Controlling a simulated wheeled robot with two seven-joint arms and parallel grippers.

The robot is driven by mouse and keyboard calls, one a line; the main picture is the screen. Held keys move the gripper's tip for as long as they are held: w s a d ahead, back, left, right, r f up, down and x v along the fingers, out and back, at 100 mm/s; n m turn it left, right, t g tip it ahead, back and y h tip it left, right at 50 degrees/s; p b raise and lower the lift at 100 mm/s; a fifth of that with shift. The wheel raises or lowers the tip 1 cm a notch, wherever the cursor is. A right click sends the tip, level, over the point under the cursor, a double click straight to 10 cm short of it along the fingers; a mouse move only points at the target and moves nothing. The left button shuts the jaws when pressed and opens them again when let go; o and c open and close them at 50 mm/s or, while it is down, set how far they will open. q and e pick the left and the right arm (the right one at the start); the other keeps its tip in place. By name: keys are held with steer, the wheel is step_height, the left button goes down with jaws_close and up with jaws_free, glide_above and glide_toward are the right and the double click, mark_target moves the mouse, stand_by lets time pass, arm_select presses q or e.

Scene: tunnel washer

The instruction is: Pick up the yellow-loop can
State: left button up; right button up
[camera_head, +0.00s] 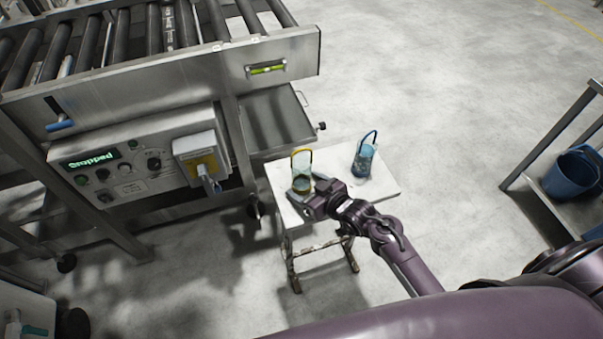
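The yellow-loop can (302,171) is a clear, glass-like vessel with a yellow rim and handle loop and a darker bottom. It stands upright near the left end of a small white-topped table (385,185). My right gripper (305,192) is low at the can's near side, with its fingers spread apart. The fingers overlap the can's base in the picture, and I cannot tell whether they touch it. My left gripper is not in view.
A similar can with a blue loop (363,158) stands to the right on the same table. The steel roller conveyor (265,68) and its control panel (125,165) are at left. A blue bucket (573,175) sits on a rack at right. Open floor lies behind the table.

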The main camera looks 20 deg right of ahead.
steer(key=c, duration=1)
steer(key=shift+r, duration=0.1)
step_height(320, 180, up, 20)
steer(key=shift+f+p, duration=0.1)
steer(key=shift+p, duration=0.45)
